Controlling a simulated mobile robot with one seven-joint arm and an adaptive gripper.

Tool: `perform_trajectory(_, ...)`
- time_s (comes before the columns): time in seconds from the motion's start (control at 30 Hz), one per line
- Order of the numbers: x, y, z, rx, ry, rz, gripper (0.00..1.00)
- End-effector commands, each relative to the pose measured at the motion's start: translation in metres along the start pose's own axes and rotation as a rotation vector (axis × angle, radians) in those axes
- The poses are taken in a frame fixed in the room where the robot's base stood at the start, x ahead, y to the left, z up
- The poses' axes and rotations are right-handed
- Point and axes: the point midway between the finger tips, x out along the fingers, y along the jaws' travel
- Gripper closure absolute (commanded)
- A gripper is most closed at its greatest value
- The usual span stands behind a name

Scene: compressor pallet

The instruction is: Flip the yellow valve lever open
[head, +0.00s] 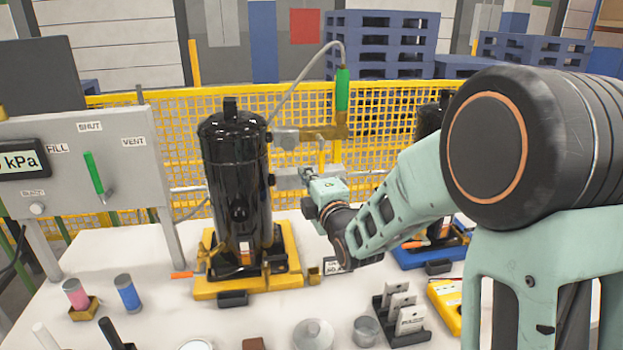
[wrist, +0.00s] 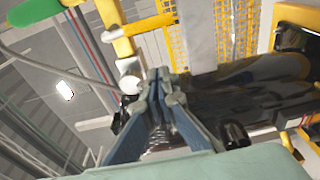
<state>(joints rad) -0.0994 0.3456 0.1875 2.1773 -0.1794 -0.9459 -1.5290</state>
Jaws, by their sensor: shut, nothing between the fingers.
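The yellow valve lever (head: 322,158) appears to hang down from the brass valve (head: 326,132), to the right of the black compressor (head: 237,185). In the wrist view the lever (wrist: 148,25) is a yellow bar near the top, beyond my fingertips. The green hose handle (head: 342,90) stands above the valve and shows at the top left of the wrist view (wrist: 35,10). My gripper (head: 306,174) is shut and empty, just below and left of the lever. Its fingertips (wrist: 163,82) look apart from the lever; the exact gap is hard to tell.
A yellow mesh fence (head: 385,125) stands behind. The compressor sits on a yellow base (head: 245,286) on the white table (head: 170,325). A grey panel (head: 120,165) with a green lever is at left. A second compressor on a blue base (head: 425,258) is partly hidden by my arm.

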Motion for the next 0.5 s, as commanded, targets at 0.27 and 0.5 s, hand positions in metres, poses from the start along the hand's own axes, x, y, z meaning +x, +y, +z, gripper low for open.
perform_trajectory(0.27,0.051,0.0,0.0,0.002,0.0,0.0,1.0)
perform_trajectory(0.5,0.039,0.001,0.031,-0.001,-0.005,-0.002,1.0)
